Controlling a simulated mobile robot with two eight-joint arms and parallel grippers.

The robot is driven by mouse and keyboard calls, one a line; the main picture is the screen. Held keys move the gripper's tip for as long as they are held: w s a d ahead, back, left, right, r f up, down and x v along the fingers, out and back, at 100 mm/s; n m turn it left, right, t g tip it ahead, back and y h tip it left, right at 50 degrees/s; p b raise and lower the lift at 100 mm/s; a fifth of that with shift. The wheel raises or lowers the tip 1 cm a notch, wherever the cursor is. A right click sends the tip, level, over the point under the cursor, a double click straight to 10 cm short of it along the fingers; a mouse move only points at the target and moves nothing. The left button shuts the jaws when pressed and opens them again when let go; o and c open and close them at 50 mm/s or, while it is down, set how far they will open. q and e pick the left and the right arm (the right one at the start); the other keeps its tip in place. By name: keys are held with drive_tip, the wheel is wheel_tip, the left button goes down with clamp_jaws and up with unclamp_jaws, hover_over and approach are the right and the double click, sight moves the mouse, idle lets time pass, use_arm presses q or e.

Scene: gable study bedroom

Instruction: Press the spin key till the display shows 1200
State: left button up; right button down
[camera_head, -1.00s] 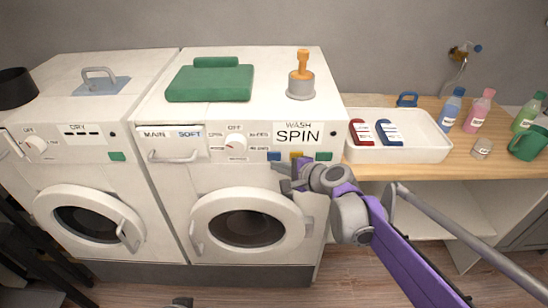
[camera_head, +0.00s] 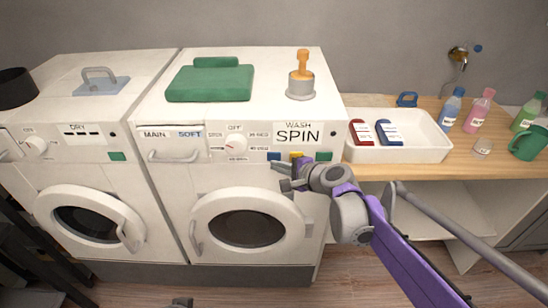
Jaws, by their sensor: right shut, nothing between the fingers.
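The washer (camera_head: 180,215) stands in the middle, its display (camera_head: 297,134) reading "SPIN" under the word "WASH"; no number shows on it. Below the display is a row of keys: a blue key (camera_head: 273,156), a yellow key (camera_head: 296,156) and a green key (camera_head: 324,156). I cannot read a label that marks the spin key. My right gripper (camera_head: 280,174) is shut and empty, just below the blue and yellow keys; I cannot tell whether it touches the panel. At the bottom edge a small grey tip, perhaps my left gripper (camera_head: 181,303), shows; its jaws cannot be made out.
A dryer (camera_head: 140,185) stands left of the washer. A folded green towel (camera_head: 210,83) and a grey pot with an orange handle (camera_head: 301,84) sit on the washer. A white tray (camera_head: 425,151) with a red and a blue packet and several bottles occupy the wooden counter (camera_head: 466,160).

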drive_tip(key=shift+w, duration=0.2)
drive_tip(key=shift+w, duration=0.25)
drive_tip(key=shift+w, duration=0.35)
idle(0.4)
drive_tip(key=shift+s, duration=0.15)
idle(0.3)
drive_tip(key=shift+s, duration=0.65)
drive_tip(key=shift+s+p, duration=0.35)
drive_tip(key=shift+s, duration=2.15)
